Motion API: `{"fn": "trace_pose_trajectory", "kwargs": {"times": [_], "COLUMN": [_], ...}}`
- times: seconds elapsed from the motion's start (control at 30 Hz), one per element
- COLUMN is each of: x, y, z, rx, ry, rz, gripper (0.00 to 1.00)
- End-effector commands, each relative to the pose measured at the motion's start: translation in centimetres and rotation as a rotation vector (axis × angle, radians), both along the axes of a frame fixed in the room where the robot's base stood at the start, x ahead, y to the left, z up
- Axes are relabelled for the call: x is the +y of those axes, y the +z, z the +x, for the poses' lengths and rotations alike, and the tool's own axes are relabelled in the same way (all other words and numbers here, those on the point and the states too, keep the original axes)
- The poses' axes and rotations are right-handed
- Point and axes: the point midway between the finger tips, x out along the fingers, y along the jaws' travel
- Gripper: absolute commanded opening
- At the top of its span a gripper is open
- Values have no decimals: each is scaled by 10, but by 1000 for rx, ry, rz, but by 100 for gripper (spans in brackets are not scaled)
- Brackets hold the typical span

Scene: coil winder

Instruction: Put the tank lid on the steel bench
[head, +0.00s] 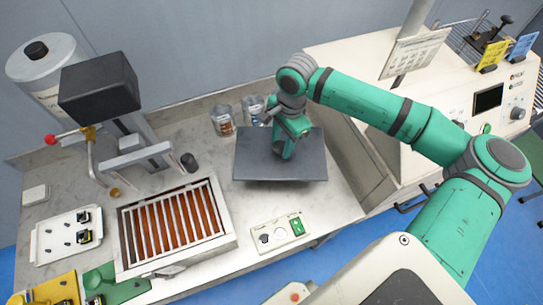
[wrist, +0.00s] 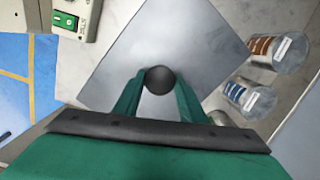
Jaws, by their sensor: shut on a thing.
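The tank lid (head: 255,160) is a flat dark grey plate with a round black knob (wrist: 160,80). My gripper (head: 284,150) is shut on the knob, with one green finger on each side of it in the wrist view. The lid is roughly level over the right part of the steel bench (head: 335,203); I cannot tell whether it touches the top or hovers just above it. In the wrist view the lid (wrist: 185,35) hides the bench beneath it. The open tank (head: 128,235) with orange-brown bars is to the left.
Two labelled jars (head: 222,122) (head: 254,108) stand close behind the lid. A control box (head: 280,234) with a green switch is in front of it. A white tray (head: 45,245) lies left of the tank. A cream machine (head: 365,60) borders the bench's right side.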

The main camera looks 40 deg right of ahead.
Motion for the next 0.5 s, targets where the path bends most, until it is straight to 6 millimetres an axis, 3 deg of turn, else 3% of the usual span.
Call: {"fn": "trace_pose_trajectory", "kwargs": {"times": [0.33, 0.5], "x": [1, 0], "y": [-47, -61], "z": [0, 0], "rx": [0, 0], "ry": [-1, -1], "rz": [3, 1], "gripper": [0, 0]}}
